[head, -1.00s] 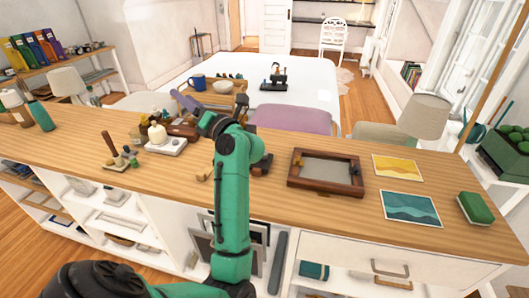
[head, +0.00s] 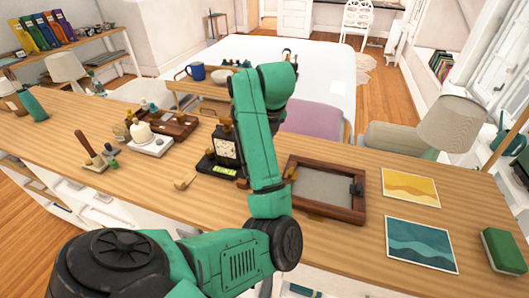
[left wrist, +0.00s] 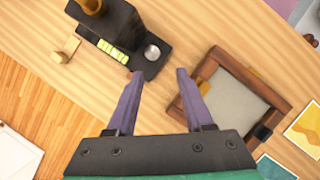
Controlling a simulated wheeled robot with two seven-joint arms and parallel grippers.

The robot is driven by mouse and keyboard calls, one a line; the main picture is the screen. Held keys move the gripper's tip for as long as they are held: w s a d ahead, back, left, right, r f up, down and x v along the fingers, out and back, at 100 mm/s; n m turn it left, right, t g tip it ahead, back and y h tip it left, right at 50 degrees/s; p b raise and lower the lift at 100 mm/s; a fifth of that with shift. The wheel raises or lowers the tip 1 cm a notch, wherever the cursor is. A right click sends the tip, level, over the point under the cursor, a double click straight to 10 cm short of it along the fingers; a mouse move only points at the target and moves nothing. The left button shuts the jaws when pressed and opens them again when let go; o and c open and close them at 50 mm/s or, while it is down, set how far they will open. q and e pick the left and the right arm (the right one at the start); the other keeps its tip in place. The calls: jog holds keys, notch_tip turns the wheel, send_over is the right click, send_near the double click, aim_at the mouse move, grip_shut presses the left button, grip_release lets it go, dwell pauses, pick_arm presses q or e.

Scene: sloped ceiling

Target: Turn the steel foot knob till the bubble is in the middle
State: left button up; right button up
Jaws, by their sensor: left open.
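A black clock (head: 228,146) with a pale square face stands upright on the counter, partly covered by my green arm. Its base carries a yellow-green level vial (head: 224,171), which also shows in the left wrist view (left wrist: 113,51). The bubble is too small to make out. The round steel foot knob (left wrist: 152,52) sits at the right end of the base in the left wrist view; my arm hides it in the head view. My left gripper (left wrist: 159,74) is open and empty, its purple fingertips apart from the knob in the picture, the knob just above the gap and nearer the left finger.
A brown wooden frame (head: 327,213) lies right of the clock, close under the right finger in the wrist view. A small wooden piece (head: 186,179) lies left of the clock. Two picture cards and a green box (head: 503,250) lie farther right. A white bottle tray (head: 150,147) stands left.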

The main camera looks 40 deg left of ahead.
pick_arm(q)
jog(key=a+f+b, duration=0.1)
jog(key=f, duration=0.1)
jog(key=s+a+f+b, duration=0.1)
jog(key=f, duration=0.2)
jog(key=a+f+b, duration=0.1)
jog(key=f, duration=0.1)
jog(key=shift+s+f+b, duration=0.15)
jog(key=shift+b, duration=0.15)
jog(key=x, duration=0.2)
jog(key=w+p+x, duration=0.1)
jog(key=x, duration=0.2)
jog(key=shift+f, duration=0.15)
grip_shut()
jog(key=shift+w+f+n, duration=0.1)
jog(key=shift+w+n, duration=0.05)
jog(key=shift+n, duration=0.35)
jog(key=shift+w+f+n+g+b, duration=0.1)
jog(key=shift+n+g+b, duration=0.2)
jog(key=shift+n+b, duration=0.6)
jog(key=shift+r+n+y, duration=0.2)
jog(key=shift+n+y, duration=0.1)
jog(key=shift+n, duration=0.1)
pick_arm(e)
jog(key=s+f, duration=0.4)
jog(key=f, duration=0.1)
jog(key=shift+d, duration=0.2)
